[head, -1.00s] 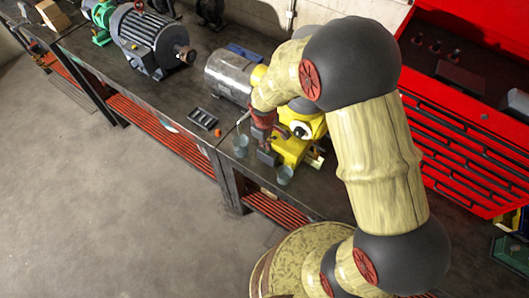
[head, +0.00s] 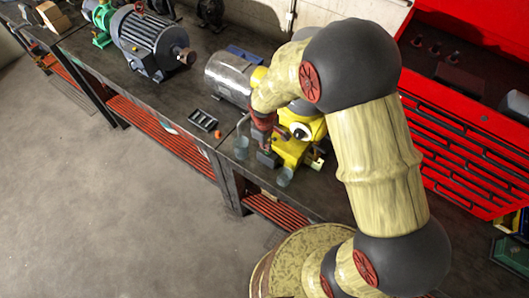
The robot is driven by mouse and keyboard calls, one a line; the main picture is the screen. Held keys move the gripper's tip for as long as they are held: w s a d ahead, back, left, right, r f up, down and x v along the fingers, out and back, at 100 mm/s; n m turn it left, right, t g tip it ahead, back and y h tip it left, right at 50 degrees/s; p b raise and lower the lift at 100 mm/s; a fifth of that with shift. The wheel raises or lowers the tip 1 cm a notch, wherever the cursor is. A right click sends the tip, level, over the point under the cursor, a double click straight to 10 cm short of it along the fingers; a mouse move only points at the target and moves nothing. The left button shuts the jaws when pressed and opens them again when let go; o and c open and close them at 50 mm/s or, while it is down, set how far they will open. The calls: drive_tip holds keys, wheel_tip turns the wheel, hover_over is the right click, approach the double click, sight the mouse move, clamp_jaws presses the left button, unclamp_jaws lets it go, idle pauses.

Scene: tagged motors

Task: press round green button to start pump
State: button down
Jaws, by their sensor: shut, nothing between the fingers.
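A yellow pump (head: 290,150) with a shiny silver motor (head: 229,78) stands on the dark workbench. My gripper (head: 266,147) is at the left side of the pump, pointing down at the bench. It looks dark red and small in the head view. Its fingers are shut and empty. A grey block (head: 268,159) shows just below it; I cannot tell whether they touch. I cannot make out a round green button; my arm covers part of the pump, and that area is small.
Two small cup-like things (head: 284,177) (head: 241,147) stand near the bench's front edge. A black tray (head: 203,120) and an orange piece (head: 218,135) lie left of the pump. A grey motor (head: 150,42) is further left. A red tool chest (head: 465,150) stands at right.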

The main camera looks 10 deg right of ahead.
drive_tip(key=shift+f, duration=0.15)
drive_tip(key=shift+f+b, duration=0.95)
drive_tip(key=shift+f, duration=0.25)
drive_tip(key=shift+r, duration=0.1)
drive_tip(key=shift+r+p, duration=0.5)
drive_tip(key=shift+r, duration=0.15)
